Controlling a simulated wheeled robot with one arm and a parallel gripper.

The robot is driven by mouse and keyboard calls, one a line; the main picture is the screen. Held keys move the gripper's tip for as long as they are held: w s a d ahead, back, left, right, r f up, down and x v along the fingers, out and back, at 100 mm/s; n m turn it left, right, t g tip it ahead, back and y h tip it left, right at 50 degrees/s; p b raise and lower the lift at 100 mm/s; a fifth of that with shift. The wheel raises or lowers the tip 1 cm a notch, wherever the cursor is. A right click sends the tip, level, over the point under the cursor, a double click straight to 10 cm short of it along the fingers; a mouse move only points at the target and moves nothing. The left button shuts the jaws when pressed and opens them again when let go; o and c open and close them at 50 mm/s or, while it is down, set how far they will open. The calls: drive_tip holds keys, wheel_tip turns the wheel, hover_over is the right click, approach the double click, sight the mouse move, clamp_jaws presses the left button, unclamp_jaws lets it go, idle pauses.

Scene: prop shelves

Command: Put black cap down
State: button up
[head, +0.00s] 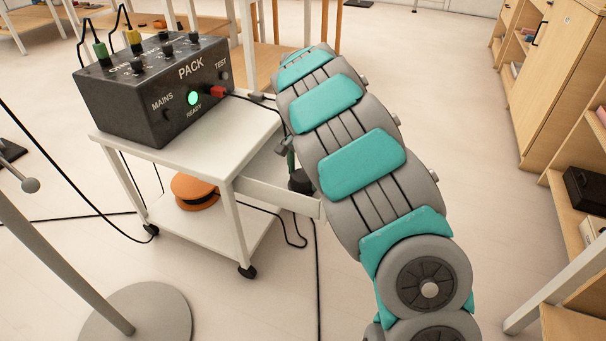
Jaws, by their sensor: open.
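A small black round piece (300,181), which may be the black cap, shows at the right end of the cart's white open drawer (275,186), beside my arm. A dark green stem stands just above it. My arm partly covers this spot, and I cannot tell whether the piece rests in the drawer. My arm reaches forward over the right side of the cart, and my gripper is hidden behind it.
A black PACK box (150,92) with a lit green lamp, a red plug and green and yellow plugs stands on the white cart (205,150). An orange reel (195,192) sits on the lower shelf. Cables cross the floor. Wooden shelves (535,85) stand right.

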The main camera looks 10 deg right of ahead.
sight(303, 174)
wheel_tip(303, 174, up, 12)
drive_tip(key=s+d+r+n, duration=0.1)
drive_tip(key=s+d+r, duration=0.15)
drive_tip(key=s, duration=0.55)
drive_tip(key=s+a+f+n+g, duration=0.1)
drive_tip(key=s+n, duration=0.4)
drive_tip(key=s, duration=1.2)
drive_tip(key=s+a+f+n, duration=0.2)
drive_tip(key=s+f+n, duration=0.2)
drive_tip(key=s, duration=1.4)
drive_tip(key=shift+n+g, duration=0.4)
drive_tip(key=shift+n, duration=0.3)
drive_tip(key=shift+d, duration=0.15)
